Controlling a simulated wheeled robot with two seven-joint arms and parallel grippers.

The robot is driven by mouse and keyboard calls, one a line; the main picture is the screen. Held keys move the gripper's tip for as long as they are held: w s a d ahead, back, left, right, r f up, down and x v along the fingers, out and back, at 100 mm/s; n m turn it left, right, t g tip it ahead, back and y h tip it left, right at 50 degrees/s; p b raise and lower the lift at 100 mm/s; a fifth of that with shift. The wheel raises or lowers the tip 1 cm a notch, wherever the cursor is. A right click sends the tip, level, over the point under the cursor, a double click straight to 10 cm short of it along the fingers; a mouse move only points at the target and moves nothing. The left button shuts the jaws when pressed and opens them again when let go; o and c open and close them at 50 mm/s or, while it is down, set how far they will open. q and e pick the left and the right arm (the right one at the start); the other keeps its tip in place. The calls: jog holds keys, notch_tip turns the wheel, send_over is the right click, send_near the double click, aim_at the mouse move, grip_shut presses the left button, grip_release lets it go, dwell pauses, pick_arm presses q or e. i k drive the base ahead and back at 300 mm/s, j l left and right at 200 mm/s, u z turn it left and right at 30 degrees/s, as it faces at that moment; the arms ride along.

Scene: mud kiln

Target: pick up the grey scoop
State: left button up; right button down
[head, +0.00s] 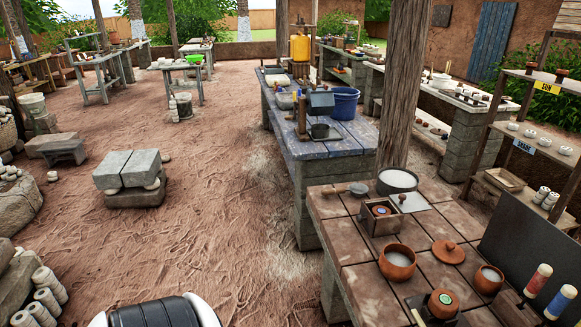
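A small grey scoop-like tool (357,188) lies near the back left edge of the tiled table (350,245) on the right. Its rounded grey head points right, and a thin handle reaches left. It is small in view, so I cannot be sure it is the grey scoop. Neither of my grippers is in view.
Close to the tool are a round pan of pale material (398,180) and a wooden box (380,218). Clay pots, including one with white contents (397,262), stand nearer. A wooden post (403,85) rises behind. The sandy floor (220,215) left of the table is open.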

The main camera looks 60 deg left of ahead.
aim_at(357, 190)
jog(key=u, duration=1.4)
